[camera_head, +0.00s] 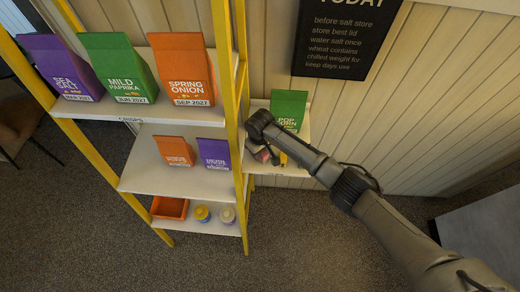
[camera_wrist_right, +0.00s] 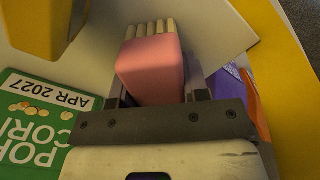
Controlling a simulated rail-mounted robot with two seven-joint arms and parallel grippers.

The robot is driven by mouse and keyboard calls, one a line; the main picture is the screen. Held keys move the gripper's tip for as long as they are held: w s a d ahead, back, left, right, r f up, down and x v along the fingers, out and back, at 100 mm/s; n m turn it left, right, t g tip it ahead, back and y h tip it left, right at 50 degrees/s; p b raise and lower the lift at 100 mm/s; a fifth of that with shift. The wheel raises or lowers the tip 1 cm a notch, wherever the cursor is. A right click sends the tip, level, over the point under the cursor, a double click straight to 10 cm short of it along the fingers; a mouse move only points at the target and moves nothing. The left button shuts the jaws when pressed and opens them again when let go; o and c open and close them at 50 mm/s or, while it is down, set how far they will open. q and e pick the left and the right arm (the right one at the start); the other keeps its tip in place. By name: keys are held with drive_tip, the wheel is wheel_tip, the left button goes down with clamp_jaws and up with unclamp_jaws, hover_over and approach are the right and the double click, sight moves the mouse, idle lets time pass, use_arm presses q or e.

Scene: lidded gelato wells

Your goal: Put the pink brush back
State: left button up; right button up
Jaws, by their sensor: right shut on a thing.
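The pink brush (camera_wrist_right: 150,68) shows in the right wrist view, a pink block with cream bristles at its far end. My right gripper (camera_wrist_right: 153,92) is shut on it, with a finger on each side of the block. In the head view my right gripper (camera_head: 266,156) is over the small side shelf (camera_head: 262,166) beside the yellow-framed rack. The brush is small there and partly hidden by my wrist. Whether the brush touches the shelf I cannot tell. My left gripper is in neither view.
A green popcorn bag (camera_head: 288,108) stands at the back of the side shelf. A yellow object (camera_wrist_right: 42,22) is near the brush. The rack (camera_head: 232,85) holds several crisp bags, an orange tray (camera_head: 170,208) and two small tubs. A dark sign (camera_head: 345,40) hangs on the wall.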

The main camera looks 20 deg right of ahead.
drive_tip(key=o, duration=0.8)
drive_tip(key=o, duration=0.5)
drive_tip(key=shift+o, duration=0.2)
